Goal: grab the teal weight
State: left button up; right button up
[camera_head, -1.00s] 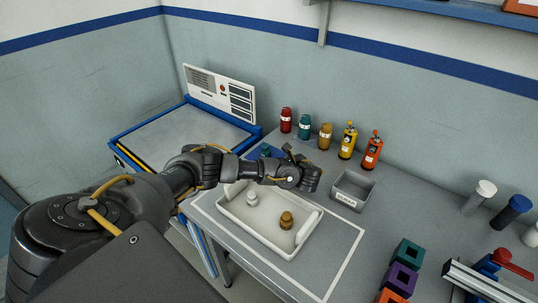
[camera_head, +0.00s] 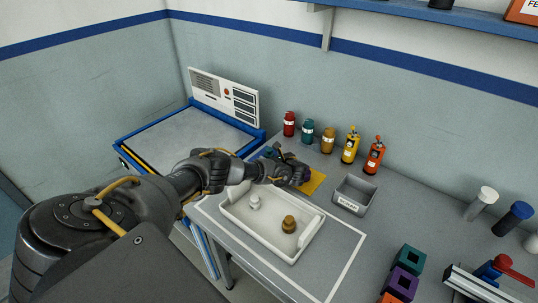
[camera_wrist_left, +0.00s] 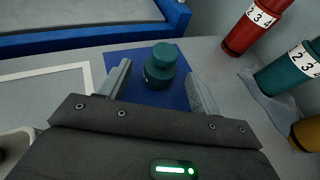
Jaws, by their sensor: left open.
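The teal weight (camera_wrist_left: 160,66), a stepped cylinder with a narrower top, stands upright on a blue mat (camera_wrist_left: 118,60) in the left wrist view. My left gripper (camera_wrist_left: 158,76) is open, with one finger on each side of the weight and visible gaps to both. Part of the blue mat (camera_head: 268,152) shows there. My right gripper is not in view.
A white tray (camera_head: 240,222) holds a white weight (camera_head: 254,202) and a brass one (camera_head: 289,224). Red (camera_head: 289,124), teal (camera_head: 307,131) and other bottles stand along the back. A yellow mat (camera_head: 314,182) and grey bin (camera_head: 354,195) lie to the right.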

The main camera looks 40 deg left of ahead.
pick_arm(q)
jog(key=shift+x, duration=0.95)
jog(key=c, duration=1.2)
jog(key=shift+c, duration=0.2)
jog(key=shift+r, duration=0.1)
